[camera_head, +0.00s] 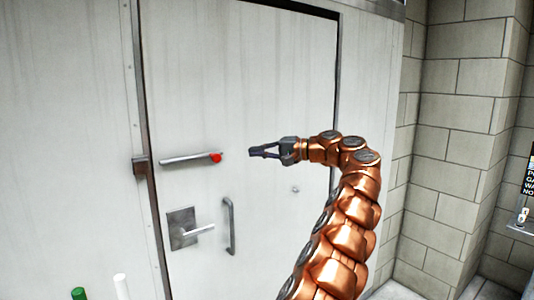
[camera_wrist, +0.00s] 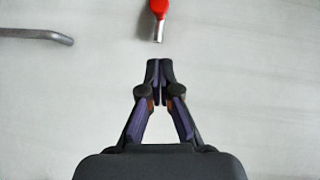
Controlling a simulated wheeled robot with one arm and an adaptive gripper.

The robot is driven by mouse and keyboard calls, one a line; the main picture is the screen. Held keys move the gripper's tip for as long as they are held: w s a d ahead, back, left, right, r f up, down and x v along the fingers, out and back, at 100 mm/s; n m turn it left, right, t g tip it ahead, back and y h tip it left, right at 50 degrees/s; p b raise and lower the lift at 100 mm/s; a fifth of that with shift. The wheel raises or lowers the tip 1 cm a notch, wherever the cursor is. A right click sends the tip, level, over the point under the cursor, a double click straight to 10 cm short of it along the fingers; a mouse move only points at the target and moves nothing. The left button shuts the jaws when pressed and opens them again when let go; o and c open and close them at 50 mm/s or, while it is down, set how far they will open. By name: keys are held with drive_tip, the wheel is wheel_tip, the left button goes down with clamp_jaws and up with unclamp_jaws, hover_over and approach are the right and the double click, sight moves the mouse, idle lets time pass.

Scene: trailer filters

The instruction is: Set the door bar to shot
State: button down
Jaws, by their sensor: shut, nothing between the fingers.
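The door bar (camera_head: 188,160) is a grey metal bar lying nearly level on the pale door, with a red knob (camera_head: 216,157) at its right end. Its left end stops a little short of the dark brown bracket (camera_head: 140,166) on the door's left edge. My gripper (camera_head: 251,152) is shut and empty, to the right of the red knob and apart from it, fingers pointing left. In the wrist view the red knob (camera_wrist: 159,8), with a short metal end, is just beyond the shut fingertips (camera_wrist: 160,62); the rest of the bar is out of that view.
Below the bar are a lever handle (camera_head: 198,231) on a plate (camera_head: 182,228) and a vertical pull handle (camera_head: 229,226). A grey handle end (camera_wrist: 45,35) shows in the wrist view. A block wall (camera_head: 465,130) stands at right. Green (camera_head: 79,294) and white (camera_head: 121,287) posts show at lower left.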

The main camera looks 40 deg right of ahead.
drive_tip(key=w+a+f, duration=0.1)
drive_tip(key=w+a, duration=0.3)
drive_tip(key=a, duration=0.2)
drive_tip(key=shift+w+a+b, duration=0.2)
drive_tip(key=shift+w+b, duration=0.05)
drive_tip(key=shift+b, duration=0.2)
drive_tip(key=shift+f, duration=0.1)
idle(0.3)
drive_tip(key=a+b, duration=0.2)
drive_tip(key=a, duration=0.4)
drive_tip(key=shift+w+a+b, duration=0.3)
idle(0.3)
drive_tip(key=shift+d+r+p, duration=0.2)
drive_tip(key=shift+d+p, duration=0.25)
drive_tip(key=shift+d, duration=0.1)
approach(214, 158)
drive_tip(key=shift+s+d+r+p, duration=0.15)
drive_tip(key=shift+s+d+r, duration=0.1)
drive_tip(key=shift+s+d, duration=0.3)
drive_tip(key=shift+s+d+r+p, duration=0.15)
drive_tip(key=shift+s+d+r, duration=0.1)
drive_tip(key=shift+s+d, duration=0.25)
